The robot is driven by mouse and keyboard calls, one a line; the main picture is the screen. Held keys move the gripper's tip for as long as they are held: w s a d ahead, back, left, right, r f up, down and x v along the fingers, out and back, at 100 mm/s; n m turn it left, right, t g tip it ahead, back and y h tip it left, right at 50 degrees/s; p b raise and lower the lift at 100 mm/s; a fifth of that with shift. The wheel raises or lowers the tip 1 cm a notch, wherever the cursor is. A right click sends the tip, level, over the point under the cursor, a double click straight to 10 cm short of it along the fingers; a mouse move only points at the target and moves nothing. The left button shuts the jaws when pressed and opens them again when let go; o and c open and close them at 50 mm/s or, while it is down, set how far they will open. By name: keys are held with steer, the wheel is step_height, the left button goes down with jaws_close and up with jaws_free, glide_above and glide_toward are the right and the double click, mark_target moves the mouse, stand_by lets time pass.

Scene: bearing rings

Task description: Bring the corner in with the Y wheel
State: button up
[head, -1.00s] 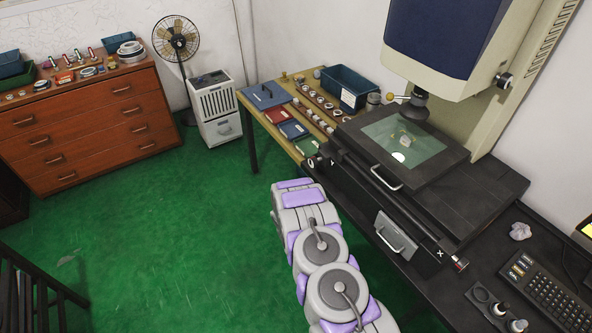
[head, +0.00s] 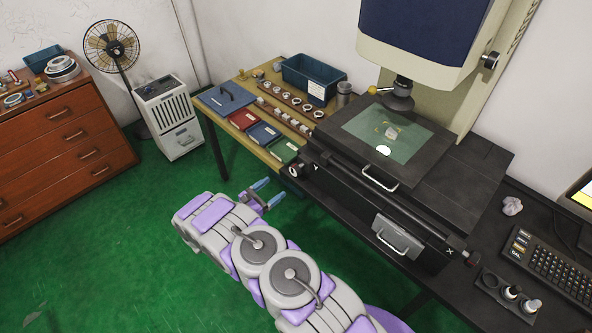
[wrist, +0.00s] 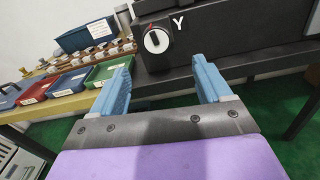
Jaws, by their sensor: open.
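The Y wheel is a small white-faced knob (wrist: 156,41) with a red mark, on the dark front of the measuring machine's stage, left of a white letter Y in the wrist view. In the head view the knob (head: 296,170) sits at the stage's left end. My gripper (wrist: 163,72) is open and empty. Its blue fingers point toward the knob, which shows between them and beyond their tips, apart from them. In the head view my gripper (head: 262,192) is left of and below the knob. A small pale part (head: 391,132) lies on the green glass stage (head: 405,150).
A wooden table (head: 238,135) with colored boxes, rings and a blue bin (head: 312,80) stands left of the machine. An X-marked knob (head: 458,257) is at the stage's right end. A keyboard (head: 553,262) lies at right. Green floor is clear at left.

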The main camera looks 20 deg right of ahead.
mark_target(291, 172)
steer(key=b+x, duration=0.2)
steer(key=x, duration=1.1)
steer(key=shift+w, duration=0.1)
steer(key=shift+a+r, duration=0.15)
steer(key=shift+a, duration=0.8)
steer(key=shift+d, duration=0.8)
steer(key=c, duration=0.6)
steer(key=shift+a+f, duration=0.2)
steer(key=shift+a, duration=0.1)
steer(key=c, duration=0.4)
steer(key=shift+c, duration=0.2)
